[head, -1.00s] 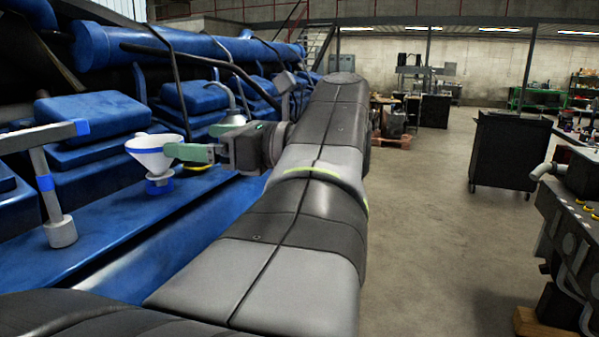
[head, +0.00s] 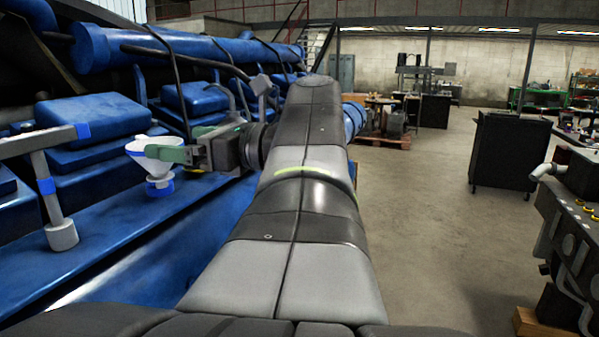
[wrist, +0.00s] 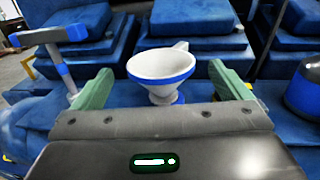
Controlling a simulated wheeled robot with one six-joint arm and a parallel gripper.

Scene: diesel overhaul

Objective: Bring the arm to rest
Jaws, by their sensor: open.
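My gripper (head: 168,155) is open, with green fingers, at the blue engine's side in the head view. In the wrist view its two fingers (wrist: 158,90) stand wide apart, with nothing held between them. A white funnel (head: 150,144) with a blue band stands upright on the blue ledge just beyond the fingertips. It also shows in the wrist view (wrist: 160,68), centred ahead of the gap between the fingers. In the head view the near finger overlaps part of the funnel, and whether they touch cannot be told.
The blue engine (head: 80,225) fills the left side. A grey T-shaped handle with blue bands (head: 48,185) stands left of the funnel. A dark cabinet (head: 510,150) stands at the right, and machinery (head: 575,235) at the right edge. The floor (head: 430,220) between is clear.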

